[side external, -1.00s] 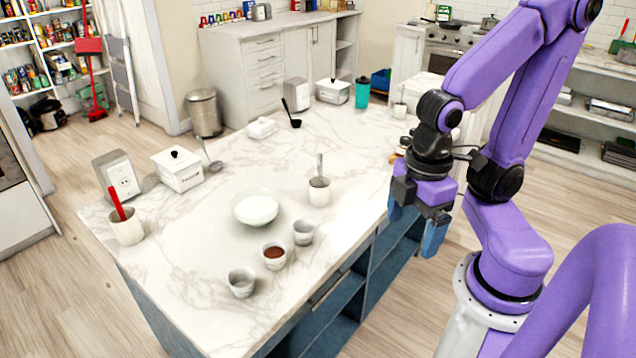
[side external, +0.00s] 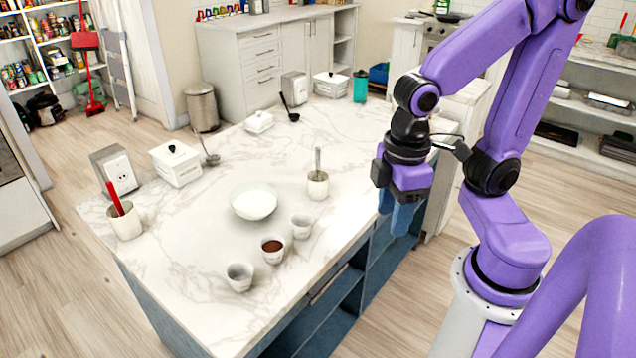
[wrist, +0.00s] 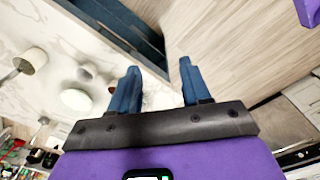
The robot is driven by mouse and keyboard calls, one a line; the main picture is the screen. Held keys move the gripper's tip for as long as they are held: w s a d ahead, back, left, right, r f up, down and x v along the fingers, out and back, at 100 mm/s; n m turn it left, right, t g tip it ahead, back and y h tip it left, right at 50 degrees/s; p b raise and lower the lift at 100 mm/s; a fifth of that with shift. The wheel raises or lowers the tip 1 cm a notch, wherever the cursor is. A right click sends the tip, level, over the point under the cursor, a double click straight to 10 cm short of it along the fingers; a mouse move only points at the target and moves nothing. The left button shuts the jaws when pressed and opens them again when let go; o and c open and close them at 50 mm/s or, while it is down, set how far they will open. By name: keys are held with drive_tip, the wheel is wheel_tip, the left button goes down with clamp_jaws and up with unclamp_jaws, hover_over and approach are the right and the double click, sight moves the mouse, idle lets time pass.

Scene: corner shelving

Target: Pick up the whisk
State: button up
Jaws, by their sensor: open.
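I cannot clearly make out a whisk. A thin grey utensil (side external: 317,158) stands upright in a white cup (side external: 318,188) on the marble counter; its head is hidden in the cup, so I cannot tell whether it is the whisk. A white cup with a utensil also shows at the left of the wrist view (wrist: 33,58). My gripper (side external: 395,214) is to the right of that cup, by the counter's right edge, with its blue fingers pointing down. In the wrist view my gripper (wrist: 159,68) is open, with nothing between its fingers.
A white bowl (side external: 254,203) and several small cups, one with brown contents (side external: 272,249), stand on the counter (side external: 185,245).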

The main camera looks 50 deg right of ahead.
drive_tip(key=w+r+m, duration=0.2)
drive_tip(key=w+m, duration=0.6)
drive_tip(key=w, duration=0.4)
drive_tip(key=m, duration=2)
hover_over(318, 170)
drive_tip(key=f, duration=1.7)
drive_tip(key=shift+w+d+f, duration=0.15)
drive_tip(key=shift+w+d, duration=0.1)
drive_tip(key=shift+d, duration=0.05)
clamp_jaws()
